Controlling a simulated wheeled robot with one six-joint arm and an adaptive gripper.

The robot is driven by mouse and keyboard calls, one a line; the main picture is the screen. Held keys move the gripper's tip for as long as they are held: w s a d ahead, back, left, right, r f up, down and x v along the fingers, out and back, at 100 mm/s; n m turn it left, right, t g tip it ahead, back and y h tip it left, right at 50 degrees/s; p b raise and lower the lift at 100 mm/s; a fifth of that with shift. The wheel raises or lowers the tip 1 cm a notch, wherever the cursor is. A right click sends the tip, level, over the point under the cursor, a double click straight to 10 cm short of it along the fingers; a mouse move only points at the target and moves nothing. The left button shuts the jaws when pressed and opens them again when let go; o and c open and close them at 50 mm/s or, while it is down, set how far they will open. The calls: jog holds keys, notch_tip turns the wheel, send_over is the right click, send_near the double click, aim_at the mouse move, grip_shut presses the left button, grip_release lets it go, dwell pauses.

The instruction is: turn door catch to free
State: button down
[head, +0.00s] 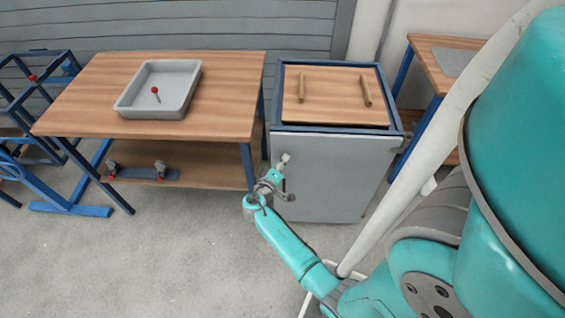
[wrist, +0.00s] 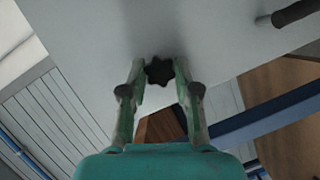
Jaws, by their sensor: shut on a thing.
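The door catch (wrist: 159,71) is a dark star-shaped knob on the flat grey door (wrist: 215,45). In the wrist view it sits between the fingertips of my gripper (wrist: 158,80), which is shut on it. In the head view my gripper (head: 281,178) is at the upper left part of the grey cabinet door (head: 335,170). The knob cannot be made out clearly there, and its turned position is hard to tell. The door looks closed.
A dark bar handle (wrist: 295,13) stands out from the door at the wrist view's upper right. The cabinet top carries two wooden bars (head: 301,87). A wooden table (head: 90,110) with a grey tray (head: 128,104) stands to the left. Open floor (head: 150,260) lies in front.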

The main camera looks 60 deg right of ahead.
jog(key=shift+w+n+h, duration=0.1)
jog(key=shift+n+h, duration=0.2)
jog(key=shift+n, duration=0.4)
jog(key=c, duration=0.8)
grip_release()
jog(key=shift+c, duration=0.2)
jog(key=a+r, duration=0.1)
jog(key=a, duration=1.1)
